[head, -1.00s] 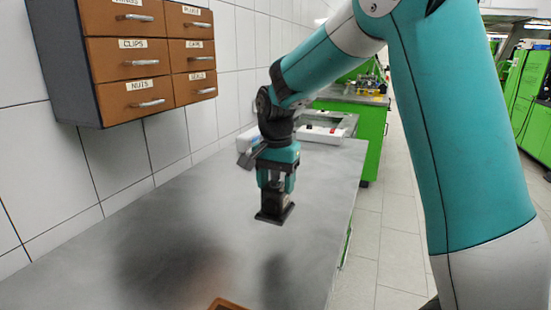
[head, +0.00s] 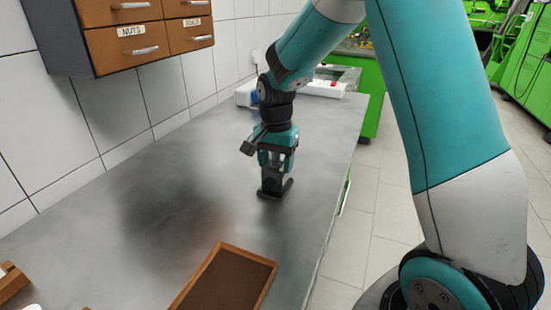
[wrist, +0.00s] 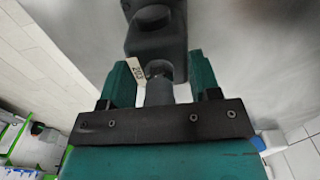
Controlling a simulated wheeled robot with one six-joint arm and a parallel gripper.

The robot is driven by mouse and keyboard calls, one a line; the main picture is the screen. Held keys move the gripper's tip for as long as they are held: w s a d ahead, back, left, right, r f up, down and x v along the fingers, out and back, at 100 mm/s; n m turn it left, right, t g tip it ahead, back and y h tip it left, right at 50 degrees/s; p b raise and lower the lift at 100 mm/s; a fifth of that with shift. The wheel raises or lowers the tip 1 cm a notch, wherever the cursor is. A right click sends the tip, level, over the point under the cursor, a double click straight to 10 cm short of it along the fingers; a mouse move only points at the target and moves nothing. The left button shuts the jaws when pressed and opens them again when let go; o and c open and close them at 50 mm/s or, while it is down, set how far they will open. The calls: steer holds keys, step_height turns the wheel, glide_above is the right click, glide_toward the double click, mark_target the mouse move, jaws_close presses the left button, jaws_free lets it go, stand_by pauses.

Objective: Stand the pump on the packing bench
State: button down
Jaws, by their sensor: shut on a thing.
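My gripper (head: 275,163) is shut on the pump (head: 271,184), a dark grey body with a flat base, and holds it upright at the bench. In the wrist view my gripper's (wrist: 160,80) teal fingers sit either side of the pump's (wrist: 155,35) narrow neck, beside a small pale label. The packing bench (head: 170,180) is a long grey top along the tiled wall. The pump's base is at or just above its surface, near the right edge; I cannot tell whether it touches.
A brown wooden tray (head: 247,253) lies on the bench in front. Drawers (head: 140,45) hang on the wall at upper left. A white object (head: 322,89) stands at the bench's far end. The bench middle is clear.

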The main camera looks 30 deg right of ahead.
steer(key=shift+c, duration=1.6)
jaws_free()
steer(key=shift+f, duration=0.1)
step_height(320, 180, up, 11)
steer(key=shift+r, duration=0.15)
steer(key=shift+a+r, duration=0.1)
steer(key=shift+r, duration=0.25)
steer(key=s+a+n+y, duration=0.2)
steer(key=s+a+n, duration=0.7)
steer(key=s, duration=0.3)
steer(key=s+a+n+y, duration=0.2)
steer(key=s+a+n, duration=0.7)
steer(key=s, duration=0.4)
steer(key=shift+f, duration=0.25)
steer(key=shift+s, duration=0.1)
